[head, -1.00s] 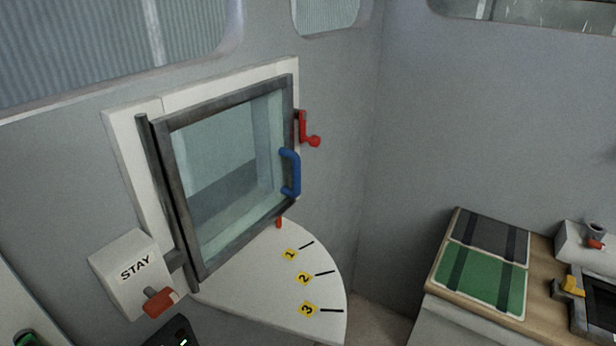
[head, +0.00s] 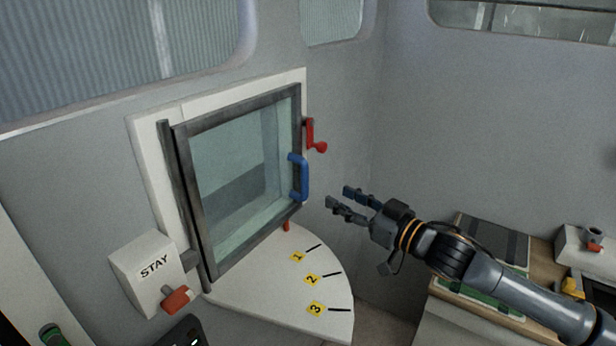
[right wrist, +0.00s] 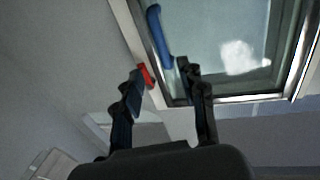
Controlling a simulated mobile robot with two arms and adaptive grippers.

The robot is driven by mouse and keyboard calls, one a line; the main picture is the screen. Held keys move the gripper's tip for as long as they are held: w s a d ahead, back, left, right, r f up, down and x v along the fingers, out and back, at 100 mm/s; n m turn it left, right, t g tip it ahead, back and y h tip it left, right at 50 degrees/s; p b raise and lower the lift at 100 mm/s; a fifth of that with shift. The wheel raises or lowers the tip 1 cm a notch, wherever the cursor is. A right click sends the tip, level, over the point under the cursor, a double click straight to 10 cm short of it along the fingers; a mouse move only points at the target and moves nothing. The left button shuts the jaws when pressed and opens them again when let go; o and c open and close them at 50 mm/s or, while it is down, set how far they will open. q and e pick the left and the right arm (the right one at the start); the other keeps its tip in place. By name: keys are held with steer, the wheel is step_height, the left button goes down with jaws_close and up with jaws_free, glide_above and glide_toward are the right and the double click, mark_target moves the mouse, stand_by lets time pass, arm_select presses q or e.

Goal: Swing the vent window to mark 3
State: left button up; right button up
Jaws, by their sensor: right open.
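The vent window (head: 240,165) has a dark frame and stands slightly swung out from its white surround, short of mark 1. Its blue handle (head: 303,177) is on the free edge; the handle also shows in the right wrist view (right wrist: 159,36). A red pointer (head: 286,225) hangs below the frame. Yellow marks 1 (head: 298,257), 2 (head: 312,279) and 3 (head: 316,308) lie on the white quadrant plate (head: 265,300). My right gripper (head: 337,200) is open and empty, to the right of the blue handle and apart from it. My left gripper is out of view.
A white STAY box (head: 142,262) with a red knob (head: 178,299) sits at lower left of the window. A red crank latch (head: 312,136) is on the wall beside the frame. A counter with a green and grey mat (head: 490,240) lies at right, partly behind my arm.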

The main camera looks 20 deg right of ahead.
mark_target(307, 181)
steer(key=p+x, duration=0.4)
steer(key=x, duration=0.8)
steer(key=shift+s, duration=0.1)
jaws_close()
